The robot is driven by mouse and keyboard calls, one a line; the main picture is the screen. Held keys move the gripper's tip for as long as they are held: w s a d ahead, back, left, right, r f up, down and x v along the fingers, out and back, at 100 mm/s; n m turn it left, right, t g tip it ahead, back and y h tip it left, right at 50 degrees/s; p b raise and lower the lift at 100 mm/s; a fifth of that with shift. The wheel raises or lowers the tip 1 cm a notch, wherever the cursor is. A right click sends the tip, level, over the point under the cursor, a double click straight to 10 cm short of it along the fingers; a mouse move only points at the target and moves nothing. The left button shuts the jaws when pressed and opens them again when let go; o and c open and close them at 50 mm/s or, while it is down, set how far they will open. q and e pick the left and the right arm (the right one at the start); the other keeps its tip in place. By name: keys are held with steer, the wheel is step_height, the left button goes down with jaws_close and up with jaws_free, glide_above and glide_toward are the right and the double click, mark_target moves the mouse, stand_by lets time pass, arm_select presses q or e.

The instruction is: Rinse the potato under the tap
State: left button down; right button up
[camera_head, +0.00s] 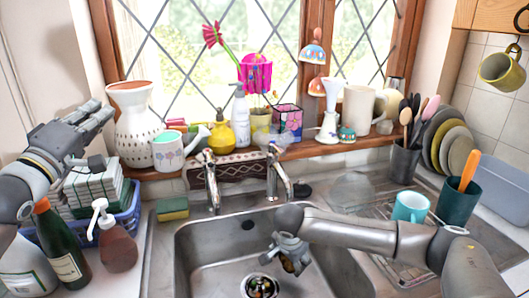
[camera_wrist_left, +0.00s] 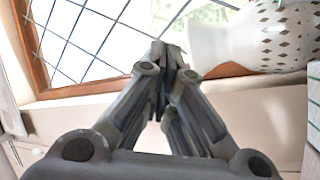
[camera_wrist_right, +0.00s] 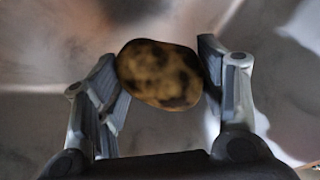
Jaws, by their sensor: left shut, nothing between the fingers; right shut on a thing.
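The potato (camera_wrist_right: 160,75) is brown with dark patches and sits between the fingers of my right gripper (camera_wrist_right: 162,80), which is shut on it. In the head view the right gripper (camera_head: 290,258) is down inside the steel sink basin (camera_head: 205,255), and the potato is mostly hidden there. Two chrome taps stand behind the basin, a left tap (camera_head: 210,180) and a right tap (camera_head: 278,175). I cannot make out running water. My left gripper (camera_head: 100,115) is shut and empty, raised at the left near the window; its closed fingers show in the left wrist view (camera_wrist_left: 165,65).
A white vase (camera_head: 135,120) stands on the sill close to the left gripper. A green bottle (camera_head: 60,245), a soap dispenser (camera_head: 115,240) and a blue basket (camera_head: 130,212) fill the left counter. A sponge (camera_head: 172,209) lies behind the basin. A light-blue mug (camera_head: 410,207) stands on the drainer.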

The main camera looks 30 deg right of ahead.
arm_select(q)
steer(key=s+d+f+g+h, duration=0.1)
steer(key=s+d+f+g, duration=0.15)
steer(key=d, duration=0.35)
steer(key=s+d+f+g, duration=0.2)
steer(key=s+d+f, duration=0.1)
steer(key=d, duration=0.4)
steer(key=g, duration=0.3)
glide_toward(275, 146)
steer(key=w+x, duration=0.1)
steer(key=x, duration=0.3)
steer(key=shift+s+d+n, duration=0.15)
steer(key=shift+s+n, duration=0.15)
steer(key=shift+n, duration=0.1)
